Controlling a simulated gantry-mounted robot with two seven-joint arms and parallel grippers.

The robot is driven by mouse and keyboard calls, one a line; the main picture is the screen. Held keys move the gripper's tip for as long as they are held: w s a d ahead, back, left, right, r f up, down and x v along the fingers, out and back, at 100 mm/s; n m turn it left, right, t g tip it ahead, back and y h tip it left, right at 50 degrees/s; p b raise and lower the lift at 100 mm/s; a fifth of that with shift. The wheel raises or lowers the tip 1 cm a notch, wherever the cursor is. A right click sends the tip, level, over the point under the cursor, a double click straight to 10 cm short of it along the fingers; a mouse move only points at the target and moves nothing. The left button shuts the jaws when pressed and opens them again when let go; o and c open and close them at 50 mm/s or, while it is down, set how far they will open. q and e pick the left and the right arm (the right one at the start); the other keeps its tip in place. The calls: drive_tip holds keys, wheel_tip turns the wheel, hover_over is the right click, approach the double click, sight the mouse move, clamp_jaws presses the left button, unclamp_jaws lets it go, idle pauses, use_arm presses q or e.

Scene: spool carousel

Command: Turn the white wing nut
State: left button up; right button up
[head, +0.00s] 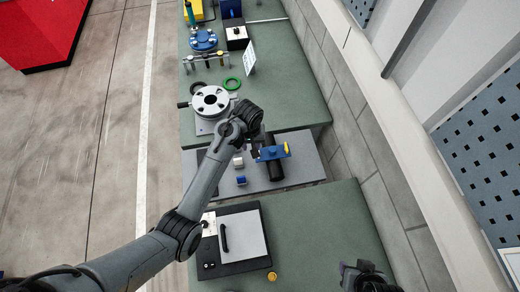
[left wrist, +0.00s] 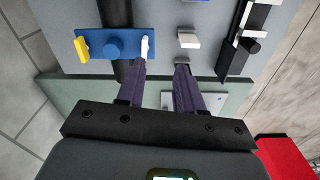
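The white wing nut (left wrist: 145,47) is a small upright white piece at one end of a blue bar (left wrist: 96,44) in the left wrist view. A yellow wing nut (left wrist: 82,49) is at the bar's other end, and it also shows in the head view (head: 287,149). My left gripper (left wrist: 161,64) is open with nothing between its fingers. One fingertip overlaps the white wing nut's lower edge in the picture; I cannot tell if they touch. In the head view my left gripper (head: 252,150) hides the white wing nut. My right gripper (head: 362,275) is at the bottom edge.
The blue bar lies across a black cylinder (head: 275,172) on a grey board. A white block (head: 238,161) and a blue block (head: 241,180) sit beside it. A black-framed panel with a handle (head: 225,237) is nearer. A round flanged fixture (head: 210,101) stands beyond.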

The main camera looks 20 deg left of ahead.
use_arm(q)
drive_tip(key=shift+n, duration=0.3)
drive_tip(key=w+f, duration=0.1)
drive_tip(key=f, duration=0.2)
drive_tip(key=w+d+f, duration=0.1)
drive_tip(key=f, duration=0.2)
drive_tip(key=w+f, duration=0.1)
drive_tip(key=f, duration=0.2)
drive_tip(key=shift+w+d+f+b, duration=0.1)
drive_tip(key=shift+d+f+b, duration=0.1)
drive_tip(key=shift+f+b, duration=0.15)
clamp_jaws()
